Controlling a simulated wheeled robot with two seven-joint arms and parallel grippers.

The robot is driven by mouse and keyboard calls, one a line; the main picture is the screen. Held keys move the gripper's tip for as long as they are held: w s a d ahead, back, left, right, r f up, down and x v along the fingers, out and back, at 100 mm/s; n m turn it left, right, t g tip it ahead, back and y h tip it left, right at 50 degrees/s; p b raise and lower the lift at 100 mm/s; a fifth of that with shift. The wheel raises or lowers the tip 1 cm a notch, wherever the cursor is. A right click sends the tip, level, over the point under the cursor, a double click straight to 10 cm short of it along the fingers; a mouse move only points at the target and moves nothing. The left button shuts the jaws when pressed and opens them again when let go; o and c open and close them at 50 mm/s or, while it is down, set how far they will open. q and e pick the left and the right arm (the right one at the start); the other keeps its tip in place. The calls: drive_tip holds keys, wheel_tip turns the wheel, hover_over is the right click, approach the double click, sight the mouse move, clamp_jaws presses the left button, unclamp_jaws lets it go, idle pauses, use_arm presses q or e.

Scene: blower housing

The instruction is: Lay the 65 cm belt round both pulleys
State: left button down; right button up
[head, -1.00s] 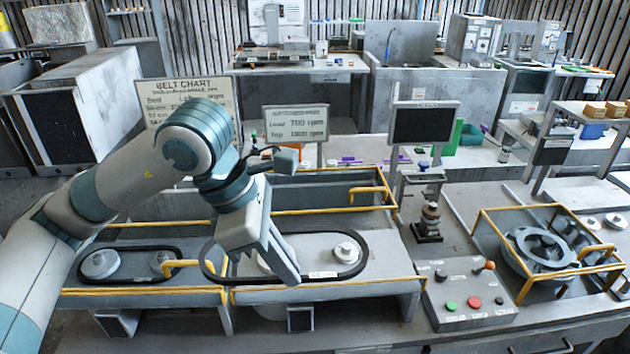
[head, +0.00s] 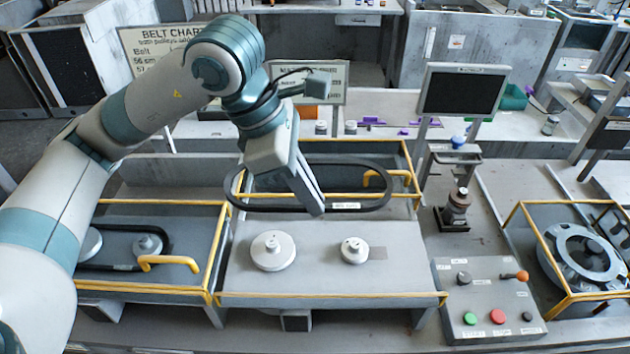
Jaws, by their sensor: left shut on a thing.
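My left gripper (head: 316,212) is shut on a black belt (head: 376,204) with a small white label. The belt hangs as a long loop behind the two pulleys, apart from them, and seems to be held above the deck. The large pale pulley (head: 272,252) and the smaller pale pulley (head: 354,250) stand bare on the grey deck (head: 310,281) of the middle housing. My left arm hides part of the loop's far side. My right gripper is not in view.
A yellow-edged guard (head: 410,170) stands raised behind the pulleys. The left housing holds a pulley (head: 148,245) with a black belt by it. A control box (head: 488,300) with coloured buttons stands at the right, near a monitor (head: 463,90) and a caged fan part (head: 585,255).

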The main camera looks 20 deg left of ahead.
sight(306, 212)
use_arm(q)
drive_tip(key=shift+s, duration=0.15)
drive_tip(key=shift+f, duration=0.25)
drive_tip(key=shift+f+b, duration=0.3)
drive_tip(key=shift+f, duration=0.2)
drive_tip(key=shift+f+b, duration=0.7)
drive_tip(key=shift+f, duration=1.3)
drive_tip(key=shift+f+b, duration=1.65)
drive_tip(key=shift+f, duration=3.65)
drive_tip(key=shift+f+b, duration=0.65)
drive_tip(key=shift+b, duration=0.15)
drive_tip(key=shift+f+b, duration=0.2)
drive_tip(key=shift+b, duration=0.2)
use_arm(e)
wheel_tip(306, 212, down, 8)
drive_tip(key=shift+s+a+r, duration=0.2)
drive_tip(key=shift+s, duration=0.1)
use_arm(q)
drive_tip(key=shift+f+b, duration=0.1)
drive_tip(key=shift+b, duration=0.45)
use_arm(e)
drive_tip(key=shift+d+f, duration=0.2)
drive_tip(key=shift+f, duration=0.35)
